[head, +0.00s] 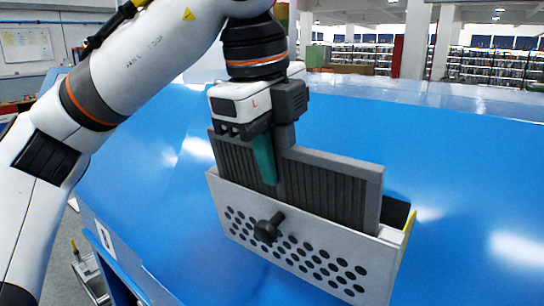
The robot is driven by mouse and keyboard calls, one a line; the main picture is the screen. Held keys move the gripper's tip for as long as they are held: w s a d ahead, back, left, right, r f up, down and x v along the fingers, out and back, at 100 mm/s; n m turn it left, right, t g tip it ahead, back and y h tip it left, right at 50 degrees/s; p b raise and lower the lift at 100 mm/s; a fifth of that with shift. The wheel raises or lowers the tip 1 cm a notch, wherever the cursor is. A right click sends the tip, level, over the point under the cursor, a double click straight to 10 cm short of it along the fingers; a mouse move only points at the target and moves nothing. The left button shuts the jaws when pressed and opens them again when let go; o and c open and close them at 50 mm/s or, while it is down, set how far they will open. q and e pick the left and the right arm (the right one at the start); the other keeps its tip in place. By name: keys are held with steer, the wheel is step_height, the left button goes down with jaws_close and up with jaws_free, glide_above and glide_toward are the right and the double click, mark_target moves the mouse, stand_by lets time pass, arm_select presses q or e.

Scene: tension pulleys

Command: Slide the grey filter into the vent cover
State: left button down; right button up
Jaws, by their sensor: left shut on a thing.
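The vent cover (235,208) is a pale box with round holes and a black knob on its front face. It stands on the blue surface. The grey filter (325,190) is a ribbed panel with a plain grey frame. It stands upright with its lower part inside the vent cover's open top and its upper part above the rim. My left gripper (268,165) is above the cover, shut on the filter's upper edge, with a teal finger on the near side. The far finger is hidden behind the filter. The right gripper is not in view.
The blue surface (450,170) is clear around the cover. A yellow strip (409,226) shows at the cover's right end. A small cart (88,272) stands on the floor at lower left. Shelves and pillars are far behind.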

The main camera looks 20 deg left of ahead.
arm_select(q)
steer(key=shift+b+x, duration=0.95)
steer(key=shift+x, duration=0.3)
steer(key=shift+f, duration=0.2)
steer(key=shift+r, duration=0.5)
stand_by(0.8)
steer(key=shift+f, duration=0.1)
steer(key=shift+f+b, duration=0.3)
steer(key=shift+b, duration=0.15)
steer(key=shift+r, duration=0.4)
steer(key=shift+f, duration=0.2)
stand_by(0.6)
